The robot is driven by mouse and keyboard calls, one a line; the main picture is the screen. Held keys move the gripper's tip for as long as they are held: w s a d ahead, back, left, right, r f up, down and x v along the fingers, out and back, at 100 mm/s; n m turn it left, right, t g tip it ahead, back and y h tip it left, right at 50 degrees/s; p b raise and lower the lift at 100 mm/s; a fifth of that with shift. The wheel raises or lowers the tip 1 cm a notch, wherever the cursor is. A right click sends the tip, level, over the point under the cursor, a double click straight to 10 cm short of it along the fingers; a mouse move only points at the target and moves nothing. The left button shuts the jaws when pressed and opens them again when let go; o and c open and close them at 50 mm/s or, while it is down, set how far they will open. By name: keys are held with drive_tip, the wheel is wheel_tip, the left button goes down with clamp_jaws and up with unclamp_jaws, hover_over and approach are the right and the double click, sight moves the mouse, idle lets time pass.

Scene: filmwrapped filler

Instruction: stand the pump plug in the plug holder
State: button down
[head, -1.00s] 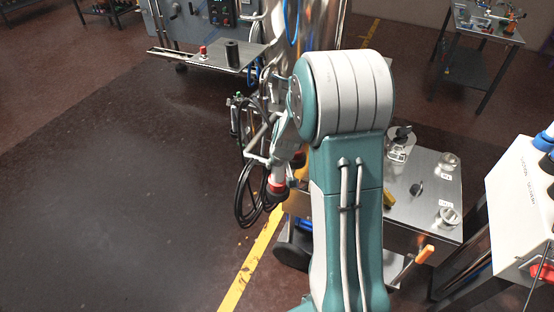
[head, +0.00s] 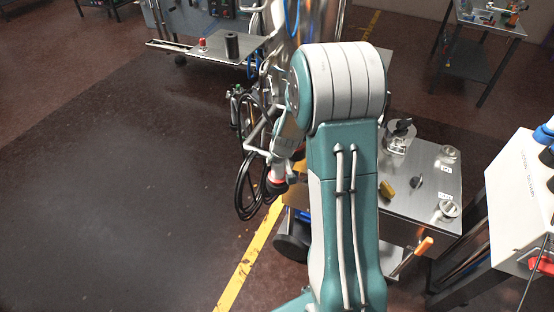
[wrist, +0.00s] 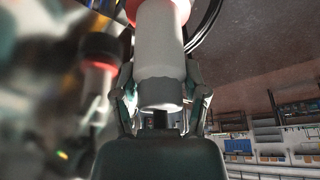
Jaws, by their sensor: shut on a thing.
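The pump plug (wrist: 163,45) is a pale grey cylinder with a red ring, gripped between both fingers of my gripper (wrist: 163,100) in the wrist view. In the head view, the plug (head: 277,174) hangs with its red ring and dark end downward, left of my arm and above the floor by the steel cart's left edge. My arm hides much of the gripper there. A black cable (head: 243,180) loops beside it. Two round labelled fittings, one at the back (head: 449,153) and one at the front (head: 447,209), stand on the cart; I cannot tell which is the plug holder.
The steel cart top (head: 425,225) also carries a dark knob (head: 416,182), a yellow piece (head: 387,189) and a black-topped fitting (head: 400,130). A white box (head: 520,200) stands at right. A machine shelf (head: 215,48) is behind. Open floor lies left.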

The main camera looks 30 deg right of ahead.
drive_tip(key=shift+s+f, duration=0.1)
drive_tip(key=shift+f, duration=0.2)
idle(0.5)
drive_tip(key=shift+c, duration=0.2)
unclamp_jaws()
drive_tip(key=v, duration=1.1)
drive_tip(key=shift+r, duration=0.4)
